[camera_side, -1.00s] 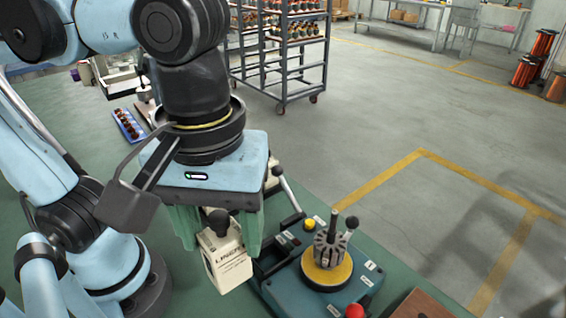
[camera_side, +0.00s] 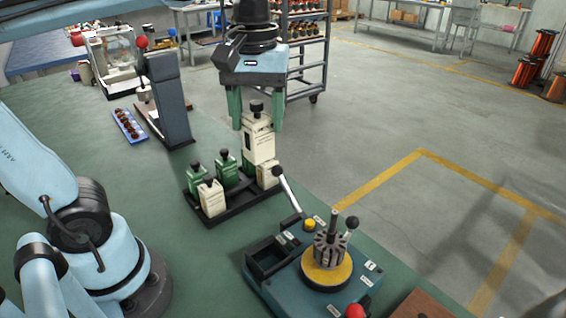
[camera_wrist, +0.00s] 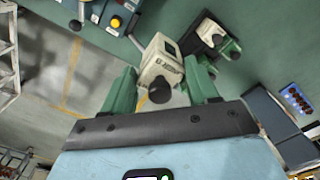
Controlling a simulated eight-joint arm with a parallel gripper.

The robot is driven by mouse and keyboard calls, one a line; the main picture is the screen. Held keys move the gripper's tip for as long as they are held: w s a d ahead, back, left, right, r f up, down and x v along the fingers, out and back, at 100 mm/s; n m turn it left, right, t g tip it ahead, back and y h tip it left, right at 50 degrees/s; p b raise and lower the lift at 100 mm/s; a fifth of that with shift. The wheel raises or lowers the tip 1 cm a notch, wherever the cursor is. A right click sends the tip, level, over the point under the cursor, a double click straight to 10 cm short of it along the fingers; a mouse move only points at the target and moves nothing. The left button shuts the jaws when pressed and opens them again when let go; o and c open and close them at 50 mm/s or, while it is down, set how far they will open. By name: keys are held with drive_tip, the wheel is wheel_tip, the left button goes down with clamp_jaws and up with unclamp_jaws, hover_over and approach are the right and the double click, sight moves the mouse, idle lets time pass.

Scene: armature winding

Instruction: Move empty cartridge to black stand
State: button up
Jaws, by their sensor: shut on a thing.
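My gripper (camera_side: 257,122), with green fingers, is shut on a white cartridge (camera_side: 258,145) with a black knob on top. The cartridge hangs upright over the far right part of the black stand (camera_side: 236,207). Whether its base touches the stand cannot be told. In the wrist view the held cartridge (camera_wrist: 160,66) sits between both fingers.
A dark press (camera_side: 167,98) and a blue tray of parts (camera_side: 129,124) lie further back left. The green table left of the stand is clear.

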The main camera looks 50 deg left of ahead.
drive_tip(key=w+a, duration=0.2)
drive_tip(key=a, duration=0.9)
wheel_tip(320, 180, down, 16)
drive_tip(key=shift+s+d, duration=0.15)
drive_tip(key=shift+s, duration=0.05)
drive_tip(key=shift+f, duration=1.2)
idle(0.5)
drive_tip(key=o, duration=1.2)
drive_tip(key=shift+r, duration=0.1)
drive_tip(key=shift+r, duration=2.15)
